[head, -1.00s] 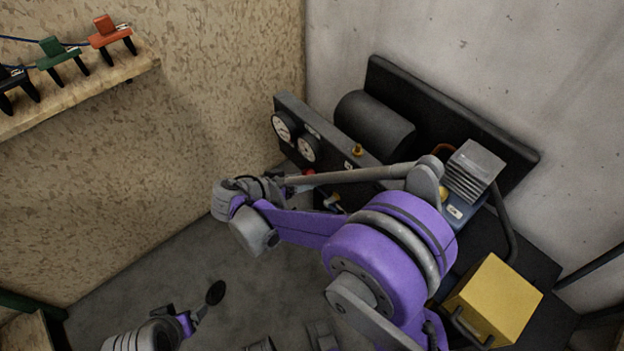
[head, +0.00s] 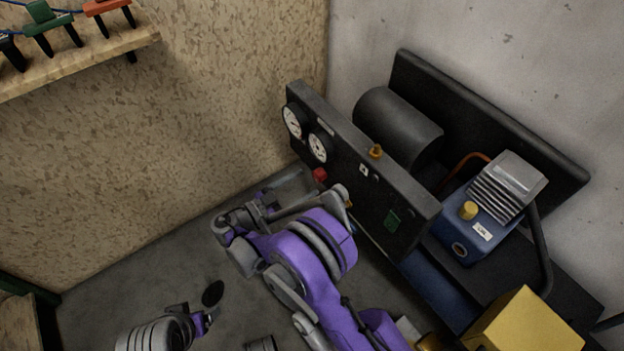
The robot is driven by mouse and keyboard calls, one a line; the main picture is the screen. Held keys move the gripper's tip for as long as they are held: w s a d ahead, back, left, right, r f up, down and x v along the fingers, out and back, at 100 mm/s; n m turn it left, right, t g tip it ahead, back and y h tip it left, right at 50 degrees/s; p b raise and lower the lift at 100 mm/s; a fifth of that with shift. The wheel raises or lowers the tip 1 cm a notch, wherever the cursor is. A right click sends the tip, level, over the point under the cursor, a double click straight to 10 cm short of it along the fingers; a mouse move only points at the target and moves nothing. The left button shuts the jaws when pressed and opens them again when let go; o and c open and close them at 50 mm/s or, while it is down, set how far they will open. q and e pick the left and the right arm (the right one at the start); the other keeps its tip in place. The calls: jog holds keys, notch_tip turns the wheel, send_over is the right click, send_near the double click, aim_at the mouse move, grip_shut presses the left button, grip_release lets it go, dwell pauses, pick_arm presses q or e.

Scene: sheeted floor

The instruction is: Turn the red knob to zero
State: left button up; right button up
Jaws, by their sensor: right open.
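The red knob (head: 320,174) sits low on the black control panel (head: 365,185), below two round gauges. It shows clear of my arm. I cannot read its setting. My purple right arm reaches up from the bottom of the view. My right gripper (head: 268,200) is open, to the lower left of the knob and apart from it in the picture; its fingertips are small and partly hidden by arm links. My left gripper (head: 205,314) is low at the left, far from the panel; its jaws are too unclear to judge.
A compressor with a black tank (head: 398,128) and a blue pump (head: 480,222) stands behind the panel against the wall. A yellow box (head: 530,325) is at lower right. A wooden shelf (head: 80,62) with coloured clamps is at upper left. The floor at left is mostly clear.

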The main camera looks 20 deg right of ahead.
aim_at(315, 178)
jog(key=shift+x, duration=1.85)
grip_shut()
